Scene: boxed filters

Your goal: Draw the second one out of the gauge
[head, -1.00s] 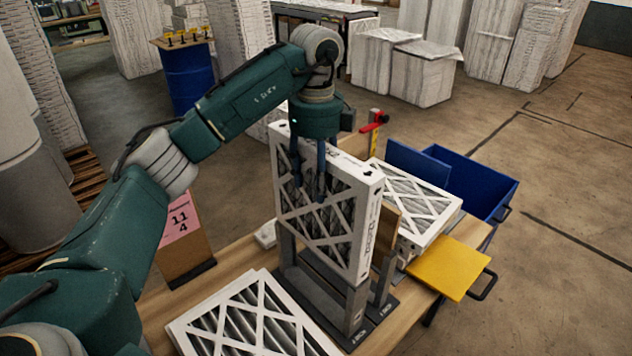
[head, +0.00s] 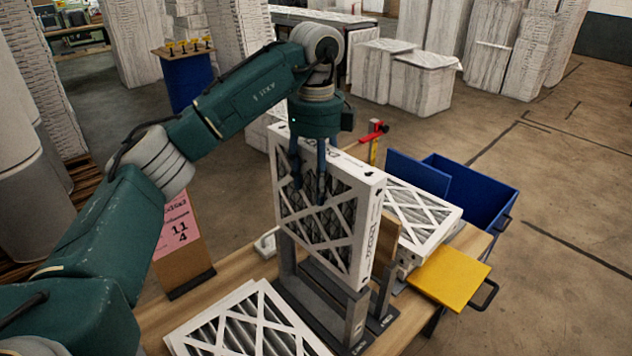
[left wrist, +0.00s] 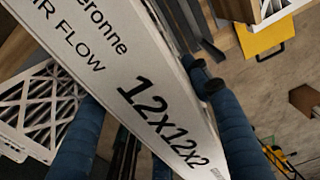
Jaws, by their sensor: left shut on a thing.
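My left gripper (head: 309,192) reaches down from above. It is shut on a white-framed pleated filter (head: 345,258), one finger on each broad side. The filter stands upright, its lower edge at the dark grey gauge (head: 356,322) on the table. I cannot tell how much of it is still between the gauge's posts. In the left wrist view the filter's edge (left wrist: 150,95) reads "12x12x2" and "AIR FLOW", with a blue finger on either side. My right gripper is not in view.
Filters are stacked (head: 428,208) right of the gauge, and more lie flat (head: 245,325) at front left. A yellow panel (head: 450,278) juts from the table's right side. A blue bin (head: 485,195) stands beyond. A pink sign (head: 178,225) stands left.

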